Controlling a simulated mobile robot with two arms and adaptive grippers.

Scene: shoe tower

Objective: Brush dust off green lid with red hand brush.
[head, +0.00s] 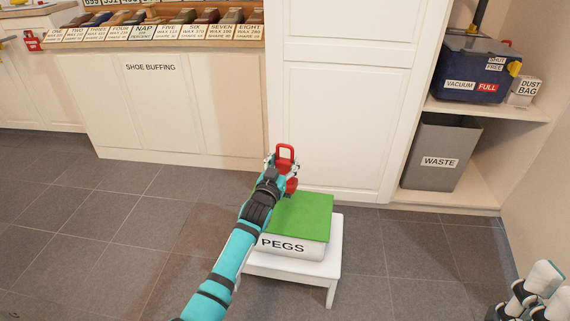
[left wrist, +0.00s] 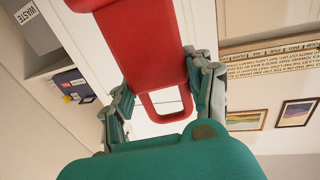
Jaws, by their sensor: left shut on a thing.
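The green lid (head: 300,214) lies flat on the white box marked PEGS (head: 292,246), which stands on a low white stool (head: 333,255). No dust can be made out on the lid at this size. My left gripper (head: 273,168) is shut on the red hand brush (head: 285,158), above the back left part of the lid. The brush's looped handle points up. In the left wrist view the red brush (left wrist: 145,45) sits between the two fingers. I cannot tell whether the brush touches the lid. Pale grey parts of my right gripper (head: 535,285) show at the lower right corner.
A cabinet marked SHOE BUFFING (head: 165,105) stands behind at left, with a row of labelled shoes on top. A grey WASTE bin (head: 437,150) and a blue vacuum (head: 474,68) stand on shelves at right. The tiled floor around the stool is clear.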

